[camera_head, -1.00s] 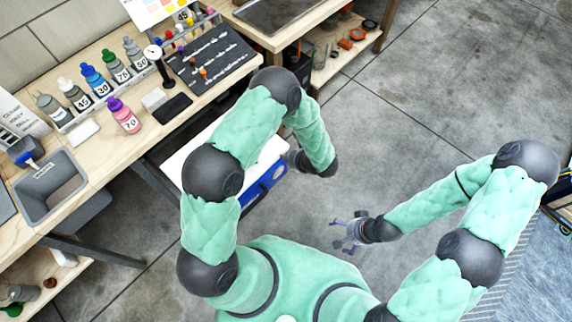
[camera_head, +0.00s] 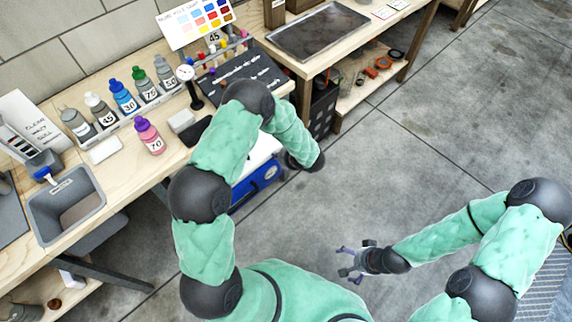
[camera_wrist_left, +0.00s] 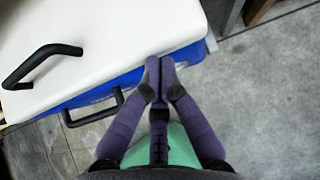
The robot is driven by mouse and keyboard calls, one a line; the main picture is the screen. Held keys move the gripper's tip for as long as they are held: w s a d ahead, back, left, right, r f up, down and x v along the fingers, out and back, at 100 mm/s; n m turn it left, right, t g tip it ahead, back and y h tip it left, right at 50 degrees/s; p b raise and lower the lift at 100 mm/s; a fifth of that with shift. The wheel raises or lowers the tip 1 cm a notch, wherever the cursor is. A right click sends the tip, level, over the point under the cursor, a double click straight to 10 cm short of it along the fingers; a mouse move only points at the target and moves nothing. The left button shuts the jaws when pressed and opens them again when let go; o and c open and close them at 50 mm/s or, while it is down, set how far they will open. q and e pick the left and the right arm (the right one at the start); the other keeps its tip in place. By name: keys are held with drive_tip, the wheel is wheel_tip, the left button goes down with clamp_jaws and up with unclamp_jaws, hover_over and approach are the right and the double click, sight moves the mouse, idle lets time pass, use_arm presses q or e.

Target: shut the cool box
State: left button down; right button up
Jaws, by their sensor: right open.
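The cool box (camera_head: 262,182) is blue with a white lid (camera_head: 262,149), standing on the floor beside the workbench and partly hidden by my left arm. In the left wrist view the white lid (camera_wrist_left: 120,30) lies over the blue body (camera_wrist_left: 95,90), with a black handle on top and another at the side. I cannot tell whether the lid is fully down. My left gripper (camera_wrist_left: 160,66) has its purple fingertips together, empty, at the lid's edge; contact is unclear. In the head view its fingers are hidden. My right gripper (camera_head: 347,262) is open and empty above the floor.
The workbench (camera_head: 130,175) on the left carries several bottles, a grey bin (camera_head: 68,204) and a dark board (camera_head: 240,68). A second bench with a metal tray (camera_head: 318,30) stands behind. The concrete floor (camera_head: 430,130) to the right is clear.

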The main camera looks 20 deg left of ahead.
use_arm(q)
drive_tip(key=w+a, duration=0.1)
drive_tip(key=a, duration=0.2)
drive_tip(key=w+a+b, duration=0.1)
drive_tip(key=w+a, duration=0.1)
drive_tip(key=a, duration=0.2)
drive_tip(key=w+a+b, duration=0.1)
drive_tip(key=a, duration=0.3)
drive_tip(key=shift+w+a+r, duration=0.1)
drive_tip(key=shift+w+a, duration=0.15)
drive_tip(key=shift+w, duration=0.15)
drive_tip(key=shift+d, duration=0.1)
